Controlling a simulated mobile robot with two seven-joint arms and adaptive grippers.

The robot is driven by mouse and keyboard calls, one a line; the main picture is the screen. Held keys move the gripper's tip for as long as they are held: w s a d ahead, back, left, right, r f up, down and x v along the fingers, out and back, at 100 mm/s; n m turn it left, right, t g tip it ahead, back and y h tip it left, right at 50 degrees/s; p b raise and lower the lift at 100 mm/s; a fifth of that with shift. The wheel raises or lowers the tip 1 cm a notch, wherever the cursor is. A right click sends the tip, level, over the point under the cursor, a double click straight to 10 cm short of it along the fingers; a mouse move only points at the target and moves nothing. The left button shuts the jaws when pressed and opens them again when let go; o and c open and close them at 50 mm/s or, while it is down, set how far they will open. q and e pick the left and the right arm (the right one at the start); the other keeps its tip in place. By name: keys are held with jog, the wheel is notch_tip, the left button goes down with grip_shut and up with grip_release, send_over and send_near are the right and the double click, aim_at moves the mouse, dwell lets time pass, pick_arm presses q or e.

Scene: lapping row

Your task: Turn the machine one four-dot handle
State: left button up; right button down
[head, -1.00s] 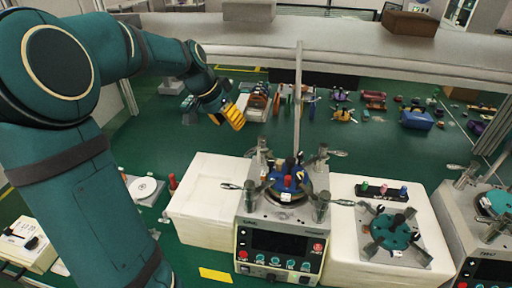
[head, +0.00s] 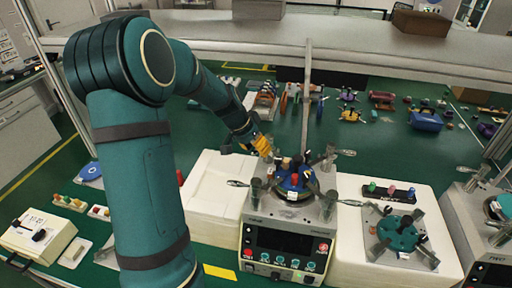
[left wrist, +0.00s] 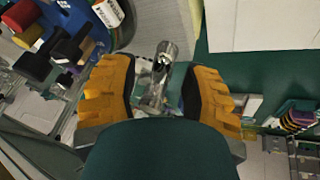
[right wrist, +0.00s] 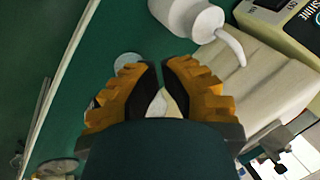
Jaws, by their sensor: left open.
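Machine one, taken as the middle grey machine (head: 288,250), has a control panel, a blue round plate (head: 290,190) with weights, and metal posts with lever handles: one at left (head: 237,183), one at upper right (head: 345,153), one at lower right (head: 350,203). Dot marks are too small to read. My left gripper (head: 264,146) is at the machine's back left corner. In the left wrist view the open left gripper (left wrist: 161,92) has a shiny metal rod (left wrist: 157,75) between its fingers, without visible grip. My right gripper (right wrist: 163,80) shows only in its wrist view, fingers close together.
A second machine (head: 485,235) stands at right. A white block (head: 215,195) and another with a teal plate (head: 400,235) flank the middle machine. A thin upright pole (head: 306,100) rises behind it. A shelf beam (head: 330,50) crosses above the green table.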

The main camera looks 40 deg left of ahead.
pick_arm(q)
grip_shut()
dwell(0.3)
